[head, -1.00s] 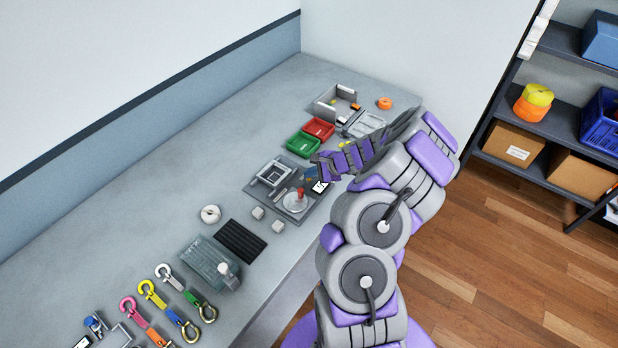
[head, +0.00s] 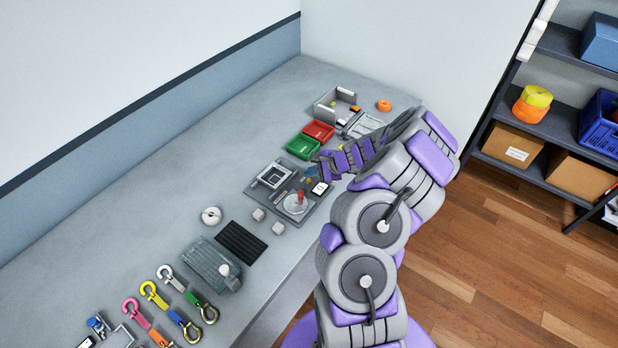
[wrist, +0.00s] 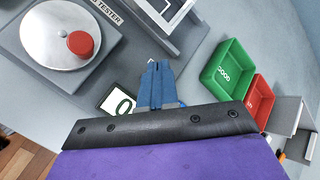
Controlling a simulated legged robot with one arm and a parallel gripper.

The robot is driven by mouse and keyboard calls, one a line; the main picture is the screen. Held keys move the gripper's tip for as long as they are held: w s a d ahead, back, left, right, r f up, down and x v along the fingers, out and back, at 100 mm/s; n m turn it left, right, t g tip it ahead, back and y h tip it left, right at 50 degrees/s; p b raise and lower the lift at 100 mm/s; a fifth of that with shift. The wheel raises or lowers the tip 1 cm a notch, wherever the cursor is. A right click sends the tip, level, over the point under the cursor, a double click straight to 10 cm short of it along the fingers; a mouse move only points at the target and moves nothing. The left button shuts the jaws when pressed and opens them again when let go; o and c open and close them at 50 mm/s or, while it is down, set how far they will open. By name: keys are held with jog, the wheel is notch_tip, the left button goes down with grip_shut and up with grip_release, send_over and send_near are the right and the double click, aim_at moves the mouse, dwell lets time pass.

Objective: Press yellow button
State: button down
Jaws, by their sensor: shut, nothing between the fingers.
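My gripper (head: 311,172) is over the tester station, pointing down at its right part. In the wrist view its blue fingers (wrist: 155,66) are together with nothing between them, beside a small display showing 0 (wrist: 121,102). No yellow button can be made out clearly in either view. A small yellow patch (head: 341,147) shows just behind my gripper in the head view, too small and covered to identify. The tester plate (head: 262,186) carries a silver disc with a red knob (wrist: 82,43).
A green tray (wrist: 230,66) marked GOOD and a red tray (wrist: 259,101) stand beside the gripper. A grey open box (head: 322,108) is farther back. The table's left back area is clear.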

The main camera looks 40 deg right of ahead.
jog(key=shift+r, duration=0.1)
notch_tip(320, 180, up, 5)
jog(key=p, duration=0.4)
dwell(0.3)
dwell(0.7)
